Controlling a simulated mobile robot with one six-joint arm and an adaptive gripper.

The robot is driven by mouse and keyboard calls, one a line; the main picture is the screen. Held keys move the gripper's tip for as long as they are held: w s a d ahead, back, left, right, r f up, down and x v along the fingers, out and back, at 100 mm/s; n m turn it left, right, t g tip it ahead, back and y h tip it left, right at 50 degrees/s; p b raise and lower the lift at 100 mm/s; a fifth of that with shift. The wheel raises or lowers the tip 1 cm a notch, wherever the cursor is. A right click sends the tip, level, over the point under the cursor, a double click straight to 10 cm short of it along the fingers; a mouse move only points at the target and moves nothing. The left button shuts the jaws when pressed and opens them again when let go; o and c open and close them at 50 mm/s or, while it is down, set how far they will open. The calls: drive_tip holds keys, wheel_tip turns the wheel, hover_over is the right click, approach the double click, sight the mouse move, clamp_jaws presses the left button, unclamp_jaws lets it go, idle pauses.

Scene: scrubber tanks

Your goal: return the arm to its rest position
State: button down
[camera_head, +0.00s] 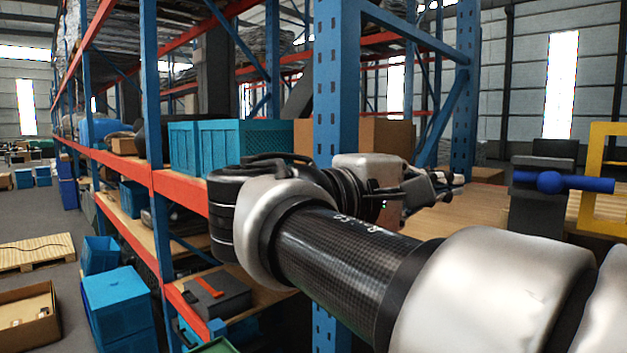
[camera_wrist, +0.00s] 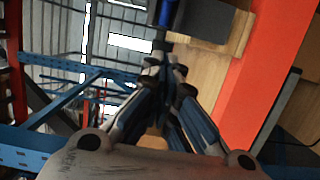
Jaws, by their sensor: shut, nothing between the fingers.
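My arm reaches in from the lower right of the head view and bends back at the wrist. My gripper (camera_head: 455,180) points right, in front of the blue rack post and above a wooden surface. In the wrist view my gripper (camera_wrist: 163,68) shows its two fingers close together at the tips, with nothing between them. Part of the rack behind is hidden by my arm.
Blue rack posts (camera_head: 337,75) and an orange beam (camera_head: 120,168) stand close behind my arm. A teal crate (camera_head: 230,147) sits on the shelf. A blue-handled dark object (camera_head: 545,185) and a yellow frame (camera_head: 600,150) are at right. Floor at left holds crates and a pallet (camera_head: 35,250).

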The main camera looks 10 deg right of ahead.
drive_tip(key=s+d+f+g+y+b, duration=0.15)
drive_tip(key=s+f+y+b, duration=0.3)
drive_tip(key=f, duration=0.95)
drive_tip(key=s+d+f+g+y+b, duration=0.1)
drive_tip(key=s+d+f+y+b, duration=0.3)
drive_tip(key=f, duration=1.1)
drive_tip(key=s+a+f+m+y+b, duration=0.1)
drive_tip(key=s+a+f+y+b, duration=0.1)
drive_tip(key=f, duration=0.7)
drive_tip(key=s+a+f+m+y+b, duration=0.2)
drive_tip(key=s+a+f+b, duration=0.3)
drive_tip(key=f, duration=0.4)
drive_tip(key=s+a+f+m+y+b, duration=0.1)
drive_tip(key=s+a+f+y+b, duration=0.2)
drive_tip(key=f, duration=0.6)
drive_tip(key=shift+s+a+m+y+b, duration=0.15)
drive_tip(key=shift+a+m+y+b, duration=0.3)
drive_tip(key=shift+a, duration=0.65)
